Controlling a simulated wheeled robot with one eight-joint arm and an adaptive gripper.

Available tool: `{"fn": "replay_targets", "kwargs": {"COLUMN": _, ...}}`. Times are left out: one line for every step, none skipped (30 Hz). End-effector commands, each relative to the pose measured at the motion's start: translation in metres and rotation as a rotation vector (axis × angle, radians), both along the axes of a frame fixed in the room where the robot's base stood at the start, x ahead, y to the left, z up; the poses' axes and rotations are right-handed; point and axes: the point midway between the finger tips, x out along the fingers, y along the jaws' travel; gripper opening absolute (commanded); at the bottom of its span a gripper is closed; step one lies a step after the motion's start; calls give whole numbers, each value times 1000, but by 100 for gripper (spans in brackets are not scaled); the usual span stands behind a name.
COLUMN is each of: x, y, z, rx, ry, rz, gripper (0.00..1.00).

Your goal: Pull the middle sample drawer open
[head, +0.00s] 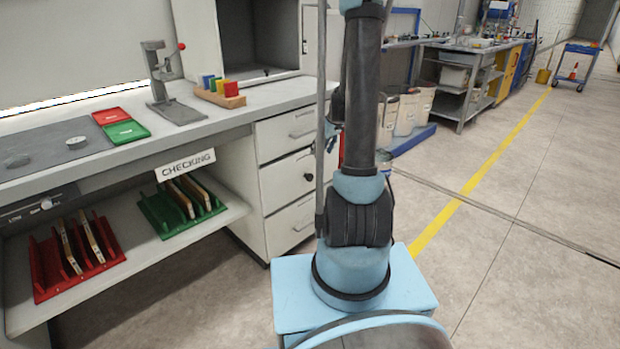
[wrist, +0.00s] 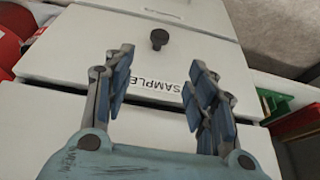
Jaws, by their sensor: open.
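The middle sample drawer (head: 283,184) is the centre one of three pale drawers under the bench, and its front looks flush with the others. It has a round dark knob (head: 308,177). In the wrist view the knob (wrist: 159,38) and the SAMPLE label (wrist: 152,84) show on the drawer front. My gripper (wrist: 161,58) is open and empty, fingers spread in front of the drawer front. The knob shows just beyond the fingertips, roughly between their lines, not between the pads. In the head view my arm mostly hides the gripper.
The top drawer (head: 284,133) and bottom drawer (head: 290,226) have bar handles. A red rack (head: 50,279) and a green rack (head: 164,222) with boards stand on the lower shelf beside the drawers. The floor (head: 480,270) to the right is clear.

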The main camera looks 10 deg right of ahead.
Motion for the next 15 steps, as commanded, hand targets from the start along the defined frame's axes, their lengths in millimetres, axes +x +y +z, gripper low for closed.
{"fn": "replay_targets", "kwargs": {"x": 1, "y": 1, "z": -3, "rx": 0, "ry": 0, "rz": 1, "gripper": 52}}
{"fn": "replay_targets", "kwargs": {"x": 2, "y": 2, "z": -6, "rx": 0, "ry": 0, "rz": 1, "gripper": 52}}
{"fn": "replay_targets", "kwargs": {"x": 4, "y": 2, "z": -9, "rx": 0, "ry": 0, "rz": 0, "gripper": 52}}
{"fn": "replay_targets", "kwargs": {"x": 5, "y": 3, "z": -12, "rx": 0, "ry": 0, "rz": 0, "gripper": 52}}
{"fn": "replay_targets", "kwargs": {"x": 5, "y": 4, "z": -15, "rx": 0, "ry": 0, "rz": 0, "gripper": 52}}
{"fn": "replay_targets", "kwargs": {"x": 7, "y": 5, "z": -20, "rx": 0, "ry": 0, "rz": 0, "gripper": 52}}
{"fn": "replay_targets", "kwargs": {"x": 8, "y": 6, "z": -23, "rx": 0, "ry": 0, "rz": 0, "gripper": 52}}
{"fn": "replay_targets", "kwargs": {"x": 9, "y": 7, "z": -26, "rx": 0, "ry": 0, "rz": 0, "gripper": 52}}
{"fn": "replay_targets", "kwargs": {"x": 11, "y": 7, "z": -31, "rx": 0, "ry": 0, "rz": 0, "gripper": 52}}
{"fn": "replay_targets", "kwargs": {"x": 12, "y": 8, "z": -34, "rx": -1, "ry": -1, "rz": 0, "gripper": 52}}
{"fn": "replay_targets", "kwargs": {"x": 13, "y": 9, "z": -37, "rx": -1, "ry": -1, "rz": 0, "gripper": 52}}
{"fn": "replay_targets", "kwargs": {"x": 14, "y": 10, "z": -41, "rx": -1, "ry": 0, "rz": 0, "gripper": 52}}
{"fn": "replay_targets", "kwargs": {"x": 15, "y": 11, "z": -45, "rx": -1, "ry": 0, "rz": 0, "gripper": 52}}
{"fn": "replay_targets", "kwargs": {"x": 16, "y": 12, "z": -48, "rx": -1, "ry": 0, "rz": 0, "gripper": 52}}
{"fn": "replay_targets", "kwargs": {"x": 18, "y": 13, "z": -52, "rx": -1, "ry": 0, "rz": 0, "gripper": 52}}
